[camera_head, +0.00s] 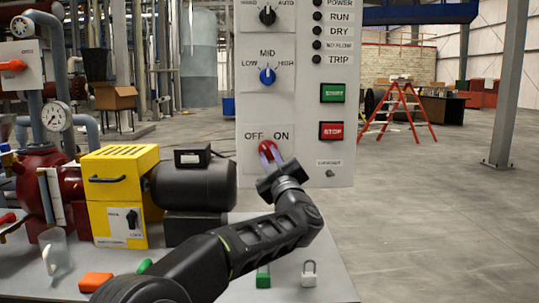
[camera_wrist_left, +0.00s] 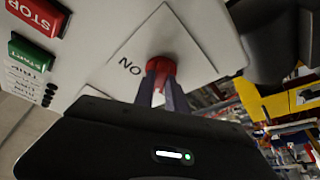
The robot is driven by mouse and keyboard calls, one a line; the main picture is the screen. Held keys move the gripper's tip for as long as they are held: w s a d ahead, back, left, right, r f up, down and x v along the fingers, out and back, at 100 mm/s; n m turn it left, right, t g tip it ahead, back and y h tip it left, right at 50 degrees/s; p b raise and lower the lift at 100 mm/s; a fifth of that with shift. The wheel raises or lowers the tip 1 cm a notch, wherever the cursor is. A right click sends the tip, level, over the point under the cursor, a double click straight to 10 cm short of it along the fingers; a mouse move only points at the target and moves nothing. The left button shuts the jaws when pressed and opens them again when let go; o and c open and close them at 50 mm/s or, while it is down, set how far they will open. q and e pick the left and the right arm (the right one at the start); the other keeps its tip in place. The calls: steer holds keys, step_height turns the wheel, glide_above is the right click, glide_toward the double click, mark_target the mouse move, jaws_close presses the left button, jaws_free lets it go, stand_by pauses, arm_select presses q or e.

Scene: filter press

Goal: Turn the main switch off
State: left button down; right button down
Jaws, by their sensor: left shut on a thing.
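The main switch is a red rotary knob (camera_head: 268,149) low on the grey control panel (camera_head: 297,90), under the labels OFF and ON. My left gripper (camera_head: 268,152) reaches up to the panel from below and is shut on the red knob. In the left wrist view the gripper's two fingers (camera_wrist_left: 158,84) sit against the red knob (camera_wrist_left: 174,62), beside the ON label. The fingers hide part of the knob, so its exact pointing direction is hard to tell. My right gripper is not in view.
Above the switch are a blue MID knob (camera_head: 267,76), a green START button (camera_head: 332,93) and a red STOP button (camera_head: 331,130). A yellow box (camera_head: 120,185) and a dark motor (camera_head: 200,185) stand left. Padlocks, one white (camera_head: 309,279), lie on the bench below.

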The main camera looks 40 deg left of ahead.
arm_select(q)
steer(key=shift+n+g+p, duration=0.35)
steer(key=shift+n+g, duration=0.35)
steer(key=shift+n, duration=0.7)
steer(key=c, duration=1.4)
jaws_free()
steer(key=shift+o, duration=0.2)
steer(key=shift+d, duration=0.1)
steer(key=v, duration=0.7)
steer(key=shift+s+d+f+p, duration=0.15)
steer(key=shift+d+f+p, duration=0.1)
steer(key=shift+p, duration=0.1)
